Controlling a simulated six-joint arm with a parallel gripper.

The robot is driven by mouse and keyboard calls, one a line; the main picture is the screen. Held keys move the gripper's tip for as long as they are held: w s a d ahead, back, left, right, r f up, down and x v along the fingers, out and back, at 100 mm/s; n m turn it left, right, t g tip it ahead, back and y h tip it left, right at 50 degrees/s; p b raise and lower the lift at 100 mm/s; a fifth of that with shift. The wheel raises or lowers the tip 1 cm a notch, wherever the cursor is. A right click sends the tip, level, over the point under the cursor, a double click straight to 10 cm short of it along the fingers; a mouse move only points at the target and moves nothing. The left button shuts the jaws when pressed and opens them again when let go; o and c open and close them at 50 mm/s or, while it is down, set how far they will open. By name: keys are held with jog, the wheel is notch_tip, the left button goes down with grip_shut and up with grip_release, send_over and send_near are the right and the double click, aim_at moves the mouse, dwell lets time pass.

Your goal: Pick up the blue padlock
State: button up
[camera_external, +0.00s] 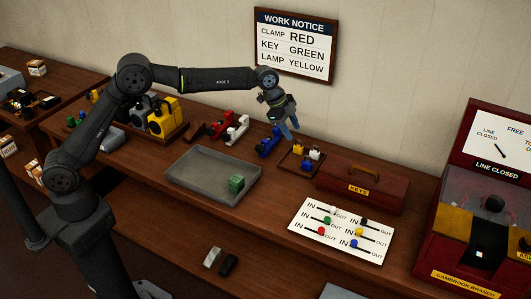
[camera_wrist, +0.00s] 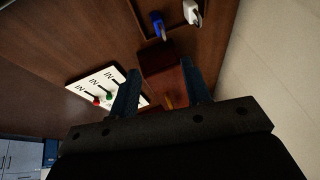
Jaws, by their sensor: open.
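The blue padlock (camera_external: 306,164) lies in a small wooden tray (camera_external: 287,164) on the bench, close to a white padlock (camera_external: 315,150). In the wrist view the blue padlock (camera_wrist: 157,22) is near the top edge, beyond my fingertips, with a grey shackle, and the white padlock (camera_wrist: 192,12) is to its right. My gripper (camera_external: 290,133) hangs in the air above and behind the tray, its fingers pointing down. Its two fingers are apart with nothing between them in the wrist view (camera_wrist: 160,68).
A dark red KEYS box (camera_external: 362,188) stands right of the tray. A blue clamp (camera_external: 267,143) and red and white clamps stand left. A grey tray (camera_external: 195,186) holds a green cube (camera_external: 236,184). A white switch panel (camera_external: 341,230) lies in front.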

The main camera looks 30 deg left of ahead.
aim_at(309, 162)
jog(key=x, duration=1.4)
jog(key=shift+d+f, duration=0.1)
jog(key=shift+d, duration=0.05)
grip_shut()
